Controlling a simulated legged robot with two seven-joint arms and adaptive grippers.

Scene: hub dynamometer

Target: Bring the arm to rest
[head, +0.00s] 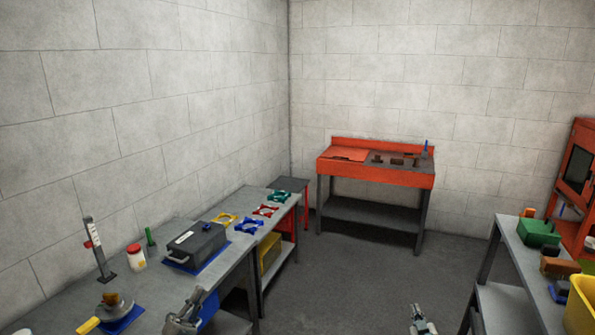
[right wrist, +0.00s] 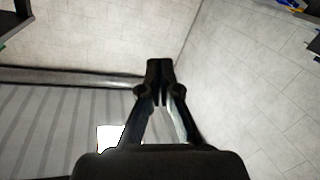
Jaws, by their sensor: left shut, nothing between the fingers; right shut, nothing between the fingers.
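My left gripper (head: 186,312) shows at the bottom of the head view, in front of the edge of the left bench. It is shut and empty. My right gripper (head: 421,321) shows at the bottom of the head view, above the open floor between the benches. It also shows in the right wrist view (right wrist: 159,75), with its fingertips together and nothing between them. Most of both arms is outside the head view.
The left bench (head: 228,272) carries a grey case (head: 196,243), a red-capped jar (head: 136,257) and a yellow-handled tool (head: 88,325). An orange workbench (head: 375,175) stands at the back. A right bench (head: 510,228) holds a green box (head: 538,232) and a yellow bin (head: 580,305). Floor between is clear.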

